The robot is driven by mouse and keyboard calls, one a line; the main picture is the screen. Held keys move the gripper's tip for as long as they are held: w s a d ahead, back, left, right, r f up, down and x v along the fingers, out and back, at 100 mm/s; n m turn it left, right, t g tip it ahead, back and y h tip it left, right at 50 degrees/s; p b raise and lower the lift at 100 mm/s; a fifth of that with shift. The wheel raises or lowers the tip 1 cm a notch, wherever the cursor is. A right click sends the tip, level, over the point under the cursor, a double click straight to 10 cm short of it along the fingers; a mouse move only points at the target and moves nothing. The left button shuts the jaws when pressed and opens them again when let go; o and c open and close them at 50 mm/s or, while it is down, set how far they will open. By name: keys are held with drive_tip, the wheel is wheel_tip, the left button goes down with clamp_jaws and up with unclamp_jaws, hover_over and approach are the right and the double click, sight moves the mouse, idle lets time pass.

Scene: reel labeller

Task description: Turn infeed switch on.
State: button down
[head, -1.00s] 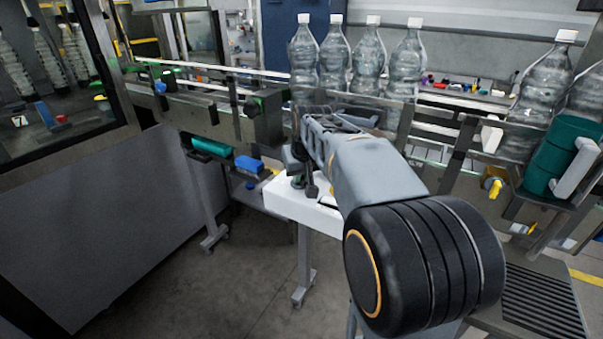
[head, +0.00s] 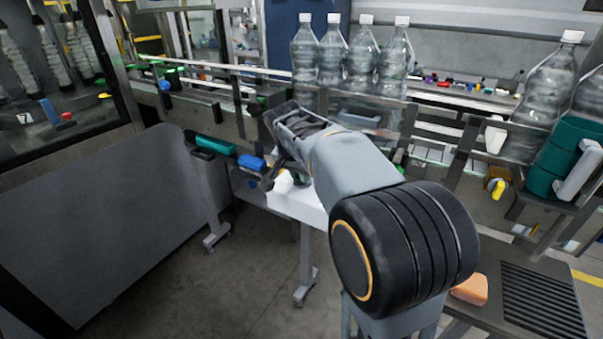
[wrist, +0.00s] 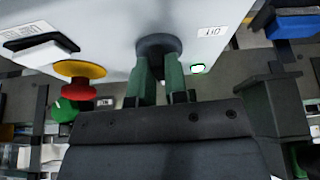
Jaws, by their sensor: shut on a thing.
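A white control box (head: 297,203) stands below the conveyor, partly hidden by my arm in the head view. The wrist view shows its white panel (wrist: 120,22) close up. A dark round knob (wrist: 158,43) stands out from that panel, and I take it to be the infeed switch. My gripper (wrist: 159,70) has its two green fingers shut on this knob. A label with unclear lettering (wrist: 213,31) is to the knob's right. Whether the switch is on or off cannot be told.
A red button on a yellow base (wrist: 79,80) and a green button (wrist: 65,110) sit left of my fingers. A small white light (wrist: 198,68) is to the right. A blue block (head: 251,162) and clear bottles (head: 332,50) are around the conveyor.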

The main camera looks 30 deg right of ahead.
drive_tip(key=shift+m, duration=0.4)
idle(0.3)
drive_tip(key=c, duration=1.1)
unclamp_jaws()
drive_tip(key=shift+c, duration=0.2)
drive_tip(key=p+v, duration=0.1)
drive_tip(key=v, duration=1.2)
drive_tip(key=shift+a+r, duration=0.2)
drive_tip(key=shift+r, duration=0.2)
drive_tip(key=shift+w, duration=0.15)
